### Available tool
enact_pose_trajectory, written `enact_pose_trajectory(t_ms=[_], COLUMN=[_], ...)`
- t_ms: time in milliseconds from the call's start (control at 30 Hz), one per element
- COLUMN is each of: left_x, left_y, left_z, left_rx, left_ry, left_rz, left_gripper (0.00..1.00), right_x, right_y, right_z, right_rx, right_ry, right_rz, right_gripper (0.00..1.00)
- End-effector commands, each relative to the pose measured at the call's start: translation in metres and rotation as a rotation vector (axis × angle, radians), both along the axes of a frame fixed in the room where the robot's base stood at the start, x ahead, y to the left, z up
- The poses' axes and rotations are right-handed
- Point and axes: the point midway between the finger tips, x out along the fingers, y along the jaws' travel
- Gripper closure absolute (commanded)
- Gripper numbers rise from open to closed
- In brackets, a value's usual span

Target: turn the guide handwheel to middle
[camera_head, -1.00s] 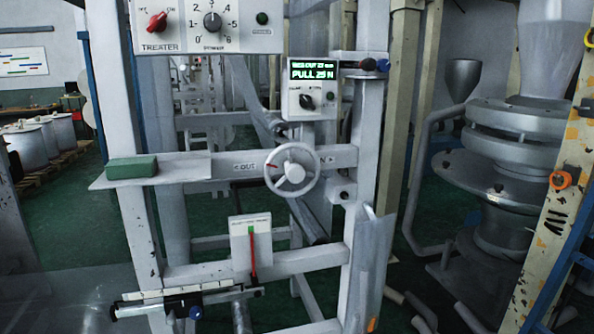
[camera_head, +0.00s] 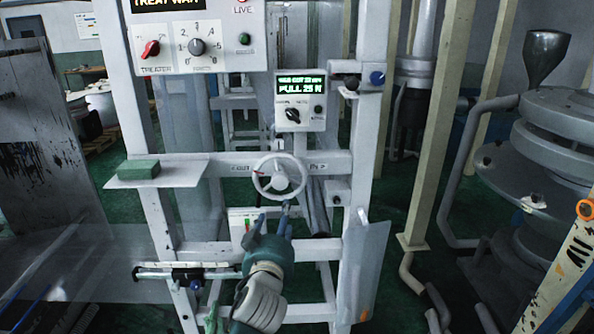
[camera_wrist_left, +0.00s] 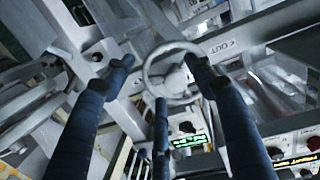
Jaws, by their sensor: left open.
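The guide handwheel (camera_head: 280,182) is a light grey wheel with a hub, mounted on the frame's crossbar, with lettered labels on both sides. My left gripper (camera_head: 272,216) is below and in front of it, open and empty, fingers pointing up towards its lower rim. I cannot tell from the head view whether a fingertip touches the rim. In the left wrist view the handwheel (camera_wrist_left: 148,75) appears between the open blue fingers (camera_wrist_left: 160,70), beyond their tips. The small display (camera_head: 301,86) above the wheel shows green text, including "PULL 25 N". My right gripper is not in view.
A treater panel (camera_head: 197,45) with knobs sits above left. A green block (camera_head: 139,169) lies on a shelf (camera_head: 185,178) left of the wheel. My left gripper partly hides a white gauge plate (camera_head: 236,217). A clear sheet (camera_head: 362,275) hangs lower right.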

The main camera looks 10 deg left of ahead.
Motion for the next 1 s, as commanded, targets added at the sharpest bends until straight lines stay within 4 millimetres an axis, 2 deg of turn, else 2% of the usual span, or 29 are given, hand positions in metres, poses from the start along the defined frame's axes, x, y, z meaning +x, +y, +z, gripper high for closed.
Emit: enact_pose_trajectory(t_ms=[33, 100, 200, 367, 700, 1000], left_x=[-0.002, -0.004, -0.003, 0.016, 0.075, 0.099], left_y=[0.002, 0.004, 0.006, 0.01, 0.021, 0.026], left_z=[0.026, 0.043, 0.053, 0.055, 0.054, 0.051], left_rx=[-0.011, -0.023, -0.028, -0.025, -0.025, -0.027], left_ry=[-0.034, -0.063, -0.079, -0.078, -0.076, -0.077], left_rz=[0.01, 0.018, 0.024, 0.024, 0.023, 0.022], left_gripper=[0.45, 0.45, 0.45, 0.45, 0.45, 0.45], right_x=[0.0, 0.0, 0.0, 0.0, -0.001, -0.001], right_y=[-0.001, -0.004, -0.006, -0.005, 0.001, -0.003], right_z=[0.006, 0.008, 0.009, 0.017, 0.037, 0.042], right_rx=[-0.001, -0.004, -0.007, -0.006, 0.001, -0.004], right_ry=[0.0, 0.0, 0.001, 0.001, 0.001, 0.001], right_rz=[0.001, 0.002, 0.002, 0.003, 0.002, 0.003], right_gripper=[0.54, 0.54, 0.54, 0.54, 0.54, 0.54])
